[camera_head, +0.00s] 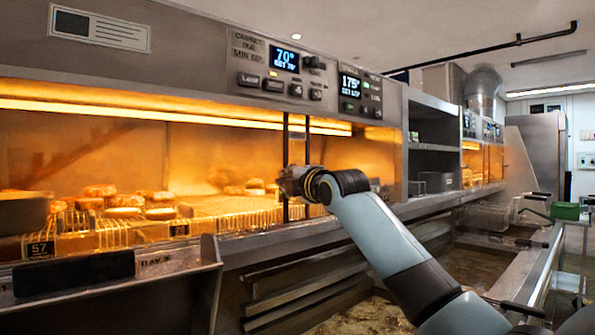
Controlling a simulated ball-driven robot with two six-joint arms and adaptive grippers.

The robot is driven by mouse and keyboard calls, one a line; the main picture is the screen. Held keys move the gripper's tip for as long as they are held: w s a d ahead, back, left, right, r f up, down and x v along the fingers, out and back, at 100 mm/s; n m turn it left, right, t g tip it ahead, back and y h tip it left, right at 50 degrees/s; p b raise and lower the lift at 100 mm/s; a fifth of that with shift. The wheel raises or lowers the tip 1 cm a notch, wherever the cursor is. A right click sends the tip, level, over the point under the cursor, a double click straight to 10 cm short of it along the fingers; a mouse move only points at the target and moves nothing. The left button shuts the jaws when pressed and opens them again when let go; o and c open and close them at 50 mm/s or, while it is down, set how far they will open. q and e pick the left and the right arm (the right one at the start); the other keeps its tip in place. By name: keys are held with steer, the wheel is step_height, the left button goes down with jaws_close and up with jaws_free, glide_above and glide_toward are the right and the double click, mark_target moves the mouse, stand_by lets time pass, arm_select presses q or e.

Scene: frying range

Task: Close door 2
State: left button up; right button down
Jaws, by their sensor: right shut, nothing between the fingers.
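A heated cabinet (210,158) with an orange-lit inside runs along the left and middle of the head view. Two thin dark upright bars (285,140) stand at its front, below the 70° display. They look like door edges, but I can read no number 2, so I cannot tell which door is door 2. My right gripper (286,184) is at the lower part of these bars, shut and empty. I cannot tell whether it touches them; the wrist hides part of the fingers. My left gripper is not in view.
Buns (125,200) lie on wire racks inside the cabinet. A tray holder (110,275) juts out at the lower left. Control panels (277,62) sit above the opening. Fryer vats and a metal rail (550,265) lie at the right, beyond my right arm.

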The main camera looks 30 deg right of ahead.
steer(key=shift+w+r, duration=0.2)
steer(key=shift+w, duration=0.75)
steer(key=d, duration=0.1)
steer(key=d+p, duration=0.1)
steer(key=d, duration=0.2)
steer(key=shift+w+r+p, duration=0.1)
steer(key=shift+w+p, duration=0.15)
steer(key=shift+p, duration=0.05)
